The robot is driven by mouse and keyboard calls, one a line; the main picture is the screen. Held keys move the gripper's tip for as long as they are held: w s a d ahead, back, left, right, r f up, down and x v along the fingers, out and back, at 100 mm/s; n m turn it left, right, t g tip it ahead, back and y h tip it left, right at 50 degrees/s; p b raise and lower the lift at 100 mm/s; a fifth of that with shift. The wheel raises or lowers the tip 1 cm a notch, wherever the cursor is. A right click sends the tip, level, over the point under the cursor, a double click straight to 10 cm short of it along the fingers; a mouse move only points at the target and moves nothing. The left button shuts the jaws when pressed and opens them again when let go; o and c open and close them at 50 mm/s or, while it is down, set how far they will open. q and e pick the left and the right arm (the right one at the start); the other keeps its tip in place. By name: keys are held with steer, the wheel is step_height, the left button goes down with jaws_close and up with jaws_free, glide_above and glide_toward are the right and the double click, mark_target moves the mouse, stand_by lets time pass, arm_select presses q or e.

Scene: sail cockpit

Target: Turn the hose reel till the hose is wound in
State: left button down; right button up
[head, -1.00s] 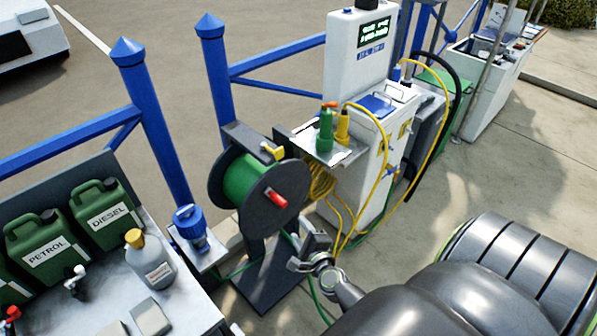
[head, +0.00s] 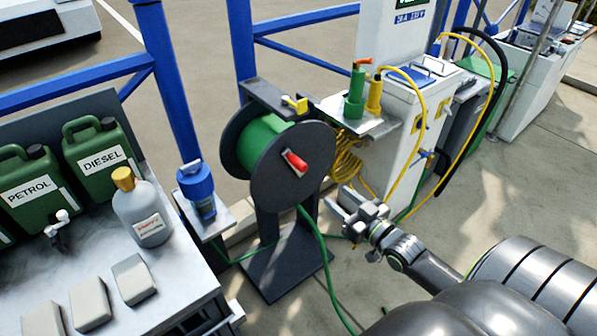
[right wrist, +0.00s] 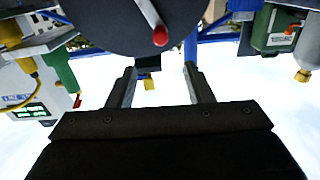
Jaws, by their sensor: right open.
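The hose reel (head: 262,185) stands on a dark pedestal left of my right gripper, with a dark round side disc and green hose on its drum. A red crank handle (head: 295,162) sticks out from the disc; it also shows at the top of the right wrist view (right wrist: 158,36). The green hose (head: 327,262) runs from the reel down to the ground and toward the bottom of the view. My right gripper (head: 338,207) is open and empty, to the lower right of the handle and apart from it. In the right wrist view its fingers (right wrist: 160,88) are spread. My left gripper is not in view.
A bench with green cans (head: 103,160), a bottle (head: 143,212) and grey blocks is at left. A blue-capped device (head: 196,188) stands on a small shelf. A white pedestal (head: 397,140) with yellow hoses stands behind the reel. Paved ground is open at right.

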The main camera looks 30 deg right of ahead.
mark_target(298, 163)
steer(key=w+b, duration=0.1)
steer(key=w, duration=0.4)
steer(key=w+a+b, duration=0.1)
steer(key=w+b, duration=0.1)
steer(key=w, duration=0.3)
steer(key=w+b, duration=0.2)
steer(key=w, duration=0.4)
steer(key=shift+a, duration=0.15)
steer(key=shift+w+b, duration=0.4)
steer(key=shift+w, duration=0.1)
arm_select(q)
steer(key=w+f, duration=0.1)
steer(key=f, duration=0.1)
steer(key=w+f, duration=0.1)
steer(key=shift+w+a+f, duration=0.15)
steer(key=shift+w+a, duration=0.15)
arm_select(e)
steer(key=shift+w, duration=0.15)
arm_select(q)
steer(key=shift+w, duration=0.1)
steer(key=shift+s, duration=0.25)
arm_select(e)
jaws_close()
